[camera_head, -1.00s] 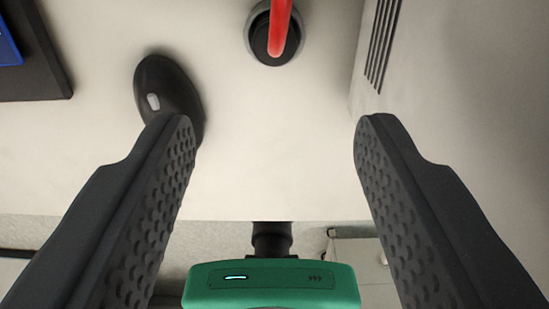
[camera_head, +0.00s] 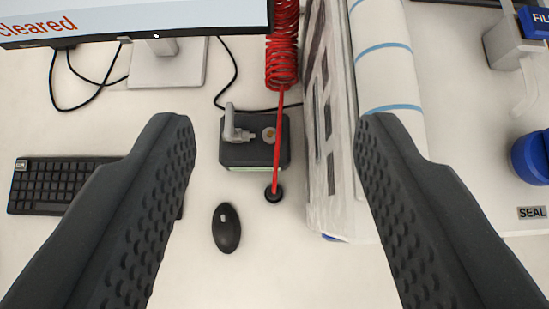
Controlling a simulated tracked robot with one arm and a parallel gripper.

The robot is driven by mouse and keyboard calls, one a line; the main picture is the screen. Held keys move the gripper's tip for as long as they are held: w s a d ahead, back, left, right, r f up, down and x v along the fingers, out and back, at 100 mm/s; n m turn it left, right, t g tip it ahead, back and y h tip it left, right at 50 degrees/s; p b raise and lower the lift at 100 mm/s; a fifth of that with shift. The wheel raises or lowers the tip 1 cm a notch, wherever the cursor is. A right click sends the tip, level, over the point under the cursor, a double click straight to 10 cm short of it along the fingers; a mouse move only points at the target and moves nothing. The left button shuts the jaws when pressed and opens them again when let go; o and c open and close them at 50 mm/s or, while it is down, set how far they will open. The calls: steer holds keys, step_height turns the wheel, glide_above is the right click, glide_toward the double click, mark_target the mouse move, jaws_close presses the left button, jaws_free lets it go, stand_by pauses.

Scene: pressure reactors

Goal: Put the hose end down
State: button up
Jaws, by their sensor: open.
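A red hose (camera_head: 279,140) runs down from a red coil (camera_head: 283,45) at the top middle of the view. Its dark round hose end (camera_head: 274,193) is at the table top, just in front of a small black box (camera_head: 256,155) with a metal lever. I cannot tell how firmly it rests there. My gripper (camera_head: 275,135) is open, its two dark ridged fingers wide apart at left and right. Nothing is between the fingers; the hose end is seen below and beyond them, apart from both.
A black mouse (camera_head: 227,228) and a keyboard (camera_head: 62,186) lie at left, under a monitor (camera_head: 140,20) reading "cleared". A pale box-like thing (camera_head: 340,200) stands right of the hose. A blue round part (camera_head: 532,158) is at far right. The front middle of the table is clear.

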steer(key=s+r+t, duration=0.2)
steer(key=s+r, duration=0.2)
steer(key=r, duration=0.3)
steer(key=s+r+t, duration=0.3)
steer(key=s+r, duration=0.2)
steer(key=r, duration=0.3)
steer(key=shift+s+a, duration=0.3)
steer(key=shift+a, duration=0.05)
